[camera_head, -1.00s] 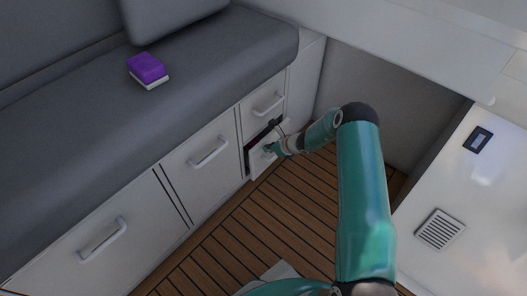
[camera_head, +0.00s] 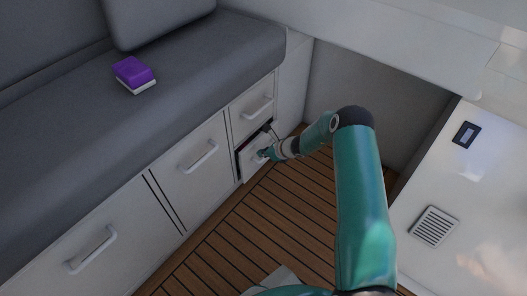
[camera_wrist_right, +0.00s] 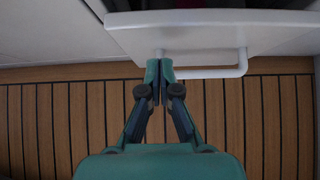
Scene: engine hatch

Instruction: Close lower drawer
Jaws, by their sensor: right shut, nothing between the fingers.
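The lower drawer (camera_head: 255,158) is a small white front under the bench, beneath another small drawer. It stands a little out from the cabinet, with a dark gap along its top and left side. In the right wrist view, its front (camera_wrist_right: 200,32) and white bar handle (camera_wrist_right: 215,73) show above the fingers. My right gripper (camera_head: 266,154) is at the drawer front, by the handle. In the right wrist view, its fingers (camera_wrist_right: 160,66) are together and empty, with the tips at the handle's left end; whether they touch is unclear. My left gripper is not in view.
The upper small drawer (camera_head: 252,110) is shut. Larger drawers (camera_head: 197,160) line the bench to the left. The wooden floor (camera_head: 260,220) is clear in front. A white counter (camera_head: 450,200) stands at right.

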